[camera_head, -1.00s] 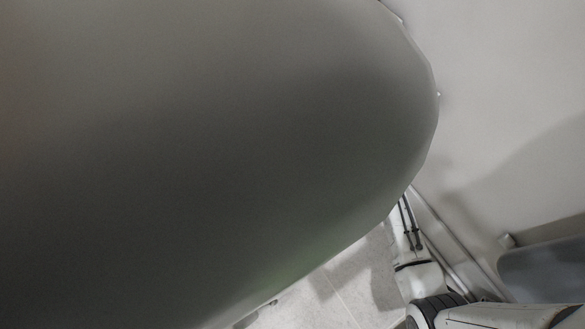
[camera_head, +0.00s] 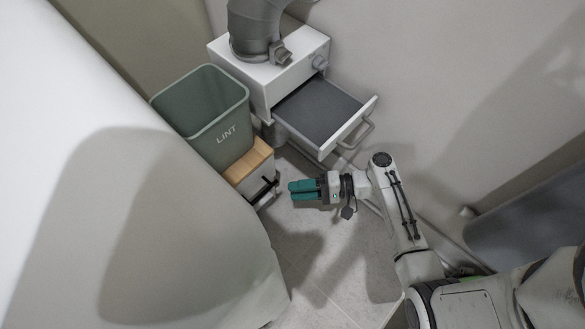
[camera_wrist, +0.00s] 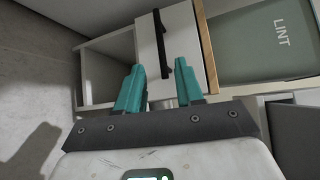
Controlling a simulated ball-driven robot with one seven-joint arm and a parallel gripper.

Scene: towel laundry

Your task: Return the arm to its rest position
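My gripper (camera_head: 303,189) has teal fingers and hangs over the floor in the head view, right of a small wooden-topped cabinet and below an open drawer. In the wrist view its two fingers (camera_wrist: 158,88) stand apart with nothing between them, so it is open and empty. Behind them is a white cabinet front with a black bar handle (camera_wrist: 162,45). My arm reaches in from the lower right of the head view.
A white box (camera_head: 284,72) with a grey duct on top has its grey-lined drawer (camera_head: 318,108) pulled out. A large white rounded surface (camera_head: 60,170) fills the left. Tiled floor (camera_head: 330,255) is open below my gripper.

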